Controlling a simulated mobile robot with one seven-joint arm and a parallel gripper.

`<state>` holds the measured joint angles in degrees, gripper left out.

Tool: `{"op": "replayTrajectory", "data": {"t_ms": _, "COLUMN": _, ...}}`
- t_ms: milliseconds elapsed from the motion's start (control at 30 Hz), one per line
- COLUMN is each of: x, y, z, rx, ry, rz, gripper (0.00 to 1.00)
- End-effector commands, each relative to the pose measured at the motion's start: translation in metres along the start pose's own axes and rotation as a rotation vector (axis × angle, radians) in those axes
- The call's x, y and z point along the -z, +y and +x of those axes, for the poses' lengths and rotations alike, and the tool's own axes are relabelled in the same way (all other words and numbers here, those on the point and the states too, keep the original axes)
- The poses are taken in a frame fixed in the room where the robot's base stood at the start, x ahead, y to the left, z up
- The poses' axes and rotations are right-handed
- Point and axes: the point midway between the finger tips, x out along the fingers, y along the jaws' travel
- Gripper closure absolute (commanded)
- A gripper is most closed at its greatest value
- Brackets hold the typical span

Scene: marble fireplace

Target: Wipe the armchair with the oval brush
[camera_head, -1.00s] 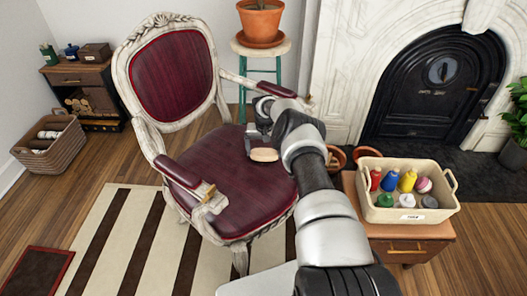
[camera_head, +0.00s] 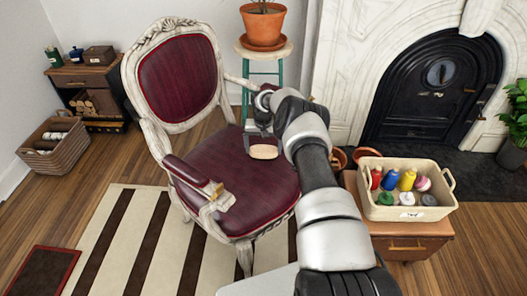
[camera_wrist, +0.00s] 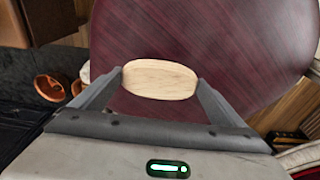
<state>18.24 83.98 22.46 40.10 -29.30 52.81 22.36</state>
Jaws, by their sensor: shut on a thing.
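The armchair (camera_head: 232,182) has a carved whitish frame and dark red upholstery on its seat, back and arm pads. It stands at the centre left in the head view, and its seat (camera_wrist: 205,45) fills much of the wrist view. My gripper (camera_wrist: 160,80) is shut on the oval brush (camera_wrist: 158,79), with one finger at each end. The brush shows its pale wooden oval top. In the head view the brush (camera_head: 264,152) is over the right part of the seat. Its bristles are hidden, and I cannot tell whether it touches the seat.
A small wooden table (camera_head: 408,243) with a cream bin (camera_head: 408,213) of coloured bottles stands right of the chair. A potted plant (camera_head: 263,25) on a stool is behind. A wicker basket (camera_head: 60,155) is at left, and a striped rug (camera_head: 120,240) lies in front.

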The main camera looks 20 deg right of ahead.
Motion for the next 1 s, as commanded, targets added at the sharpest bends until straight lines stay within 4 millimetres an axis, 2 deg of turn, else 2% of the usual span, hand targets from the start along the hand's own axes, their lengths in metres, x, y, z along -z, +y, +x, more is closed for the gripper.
{"op": "replayTrajectory", "data": {"t_ms": 33, "x": 0.001, "y": 0.0, "z": -0.008, "rx": -0.001, "ry": 0.001, "rz": -0.001, "gripper": 0.31}}
{"op": "replayTrajectory", "data": {"t_ms": 300, "x": 0.003, "y": -0.001, "z": -0.03, "rx": 0.001, "ry": 0.001, "rz": -0.003, "gripper": 0.31}}
{"op": "replayTrajectory", "data": {"t_ms": 900, "x": 0.004, "y": -0.001, "z": -0.032, "rx": 0.001, "ry": 0.001, "rz": -0.004, "gripper": 0.31}}
{"op": "replayTrajectory", "data": {"t_ms": 1000, "x": 0.004, "y": -0.005, "z": -0.039, "rx": 0.002, "ry": 0.003, "rz": -0.013, "gripper": 0.31}}
